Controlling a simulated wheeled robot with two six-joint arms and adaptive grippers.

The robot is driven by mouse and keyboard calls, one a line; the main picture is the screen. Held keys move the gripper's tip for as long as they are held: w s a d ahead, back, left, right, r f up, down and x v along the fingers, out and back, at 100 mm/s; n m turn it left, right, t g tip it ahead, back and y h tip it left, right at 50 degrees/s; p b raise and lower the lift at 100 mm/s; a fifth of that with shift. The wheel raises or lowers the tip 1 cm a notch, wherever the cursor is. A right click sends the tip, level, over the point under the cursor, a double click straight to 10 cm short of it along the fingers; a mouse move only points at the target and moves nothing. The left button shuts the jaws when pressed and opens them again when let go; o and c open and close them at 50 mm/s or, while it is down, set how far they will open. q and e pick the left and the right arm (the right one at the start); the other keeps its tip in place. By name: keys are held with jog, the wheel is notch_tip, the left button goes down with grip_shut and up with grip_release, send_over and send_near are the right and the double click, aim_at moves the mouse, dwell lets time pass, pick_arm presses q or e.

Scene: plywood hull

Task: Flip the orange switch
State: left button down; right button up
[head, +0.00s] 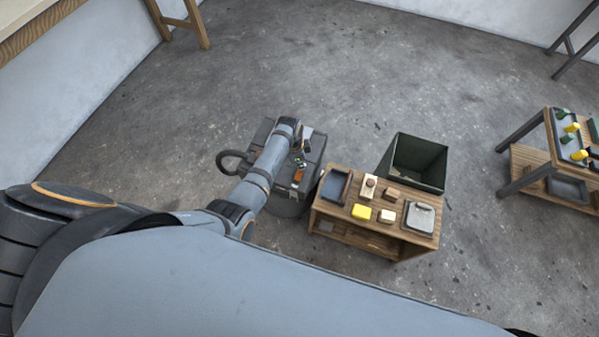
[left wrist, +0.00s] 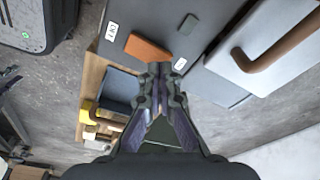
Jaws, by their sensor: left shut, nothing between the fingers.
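The orange switch (head: 299,175) is a small block on the dark grey box-shaped unit (head: 314,149). In the left wrist view the orange switch (left wrist: 147,48) is a tilted slab on the grey panel, just above and left of my fingertips. My left gripper (head: 299,160) reaches over the unit from the left, and my arm hides part of it. In the left wrist view my left gripper (left wrist: 160,69) is shut and empty, its tips close to the switch's lower right end. I cannot tell whether they touch it. My right gripper is not in view.
A grey-green switch (left wrist: 188,24) and white labels sit near the orange one. A curved handle (left wrist: 275,45) projects from the unit. A wooden table (head: 340,212) with trays and blocks stands right of the unit, a dark open bin (head: 432,177) behind it.

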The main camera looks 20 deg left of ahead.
pick_arm(q)
jog(key=shift+f+b, duration=0.5)
jog(key=shift+f, duration=0.3)
notch_tip(320, 180, up, 7)
jog(key=p, duration=0.8)
jog(key=shift+r, duration=0.1)
dwell(0.4)
